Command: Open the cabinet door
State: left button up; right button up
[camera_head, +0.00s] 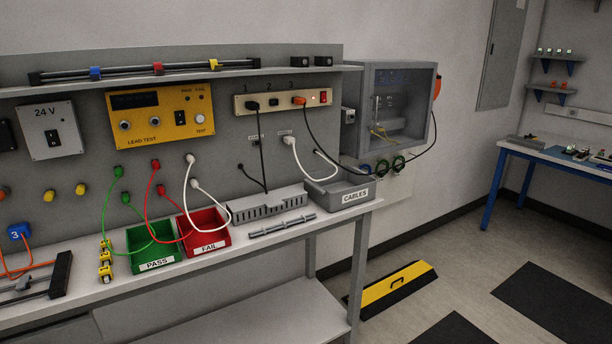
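A grey wall cabinet (367,74) with a framed, see-through front hangs on the wall right of the test bench. Dim fittings and yellow wires show inside it. I cannot tell for sure whether its front is a closed clear door or an open face. A taller flat grey panel (503,52), which looks like a shut cabinet door, is on the wall at the upper right. Its top runs out of the picture. Neither of my grippers shows in this view.
The bench carries a green PASS bin (157,264), a red FAIL bin (208,246) and a grey CABLES bin (355,197). A yellow-and-black floor ramp (398,288) lies below the wall cabinet. A blue-legged table (490,190) stands at right. Floor between is mostly clear.

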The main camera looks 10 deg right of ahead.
aim_at(368, 75)
jog(key=i+l+z, duration=0.15)
jog(key=z, duration=0.25)
jog(key=i+z, duration=0.6)
jog(key=z, duration=0.15)
jog(key=i+j+z, duration=0.1)
jog(key=z, duration=0.25)
jog(key=i+l+z, duration=0.1)
jog(key=i, duration=0.85)
